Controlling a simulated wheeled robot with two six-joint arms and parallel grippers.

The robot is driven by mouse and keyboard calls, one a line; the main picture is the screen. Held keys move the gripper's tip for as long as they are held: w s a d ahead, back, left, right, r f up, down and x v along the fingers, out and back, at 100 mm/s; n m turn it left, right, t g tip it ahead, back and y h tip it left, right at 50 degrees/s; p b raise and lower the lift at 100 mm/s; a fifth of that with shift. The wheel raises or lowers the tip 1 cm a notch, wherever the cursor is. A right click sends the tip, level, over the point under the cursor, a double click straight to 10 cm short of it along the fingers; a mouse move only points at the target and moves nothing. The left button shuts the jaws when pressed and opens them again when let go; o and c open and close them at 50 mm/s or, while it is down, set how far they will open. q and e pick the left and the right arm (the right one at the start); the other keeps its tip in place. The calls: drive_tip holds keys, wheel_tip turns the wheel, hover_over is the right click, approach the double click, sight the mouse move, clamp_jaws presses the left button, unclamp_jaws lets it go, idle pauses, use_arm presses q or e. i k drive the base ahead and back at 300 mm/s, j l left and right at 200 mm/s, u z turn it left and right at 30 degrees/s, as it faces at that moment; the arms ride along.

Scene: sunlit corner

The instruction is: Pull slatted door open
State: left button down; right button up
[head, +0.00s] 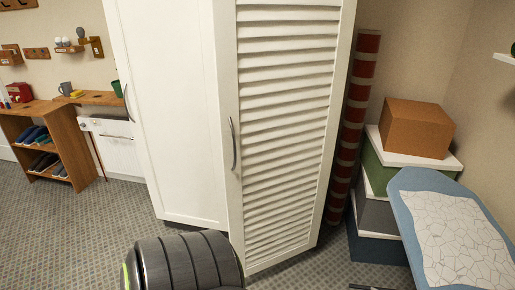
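The slatted door (285,130) is white, tall and louvred, and forms the right part of a white cupboard in the head view. Its curved metal handle (234,143) is upright on the left stile. The door's lower left corner looks nearer to me than the plain door (175,120) beside it. I see no clear opening into the cupboard, so I cannot tell how far the slatted door stands ajar. Neither gripper shows clearly, and nothing touches the handle.
A black ribbed rounded shape (190,262) covers the floor before the slatted door's lower left corner. Right of the door are a red-striped column (357,105), stacked boxes (412,130) and a blue board with a pale cracked pattern (400,185). Carpet (70,230) is clear at left.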

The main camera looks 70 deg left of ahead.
sight(281, 66)
drive_tip(key=k+j+z, duration=0.1)
drive_tip(key=j+z, duration=0.15)
drive_tip(key=j, duration=0.15)
drive_tip(key=k+j+z, duration=0.2)
drive_tip(key=j, duration=0.2)
drive_tip(key=j+z, duration=0.25)
drive_tip(key=k+j+z, duration=0.2)
drive_tip(key=j, duration=0.25)
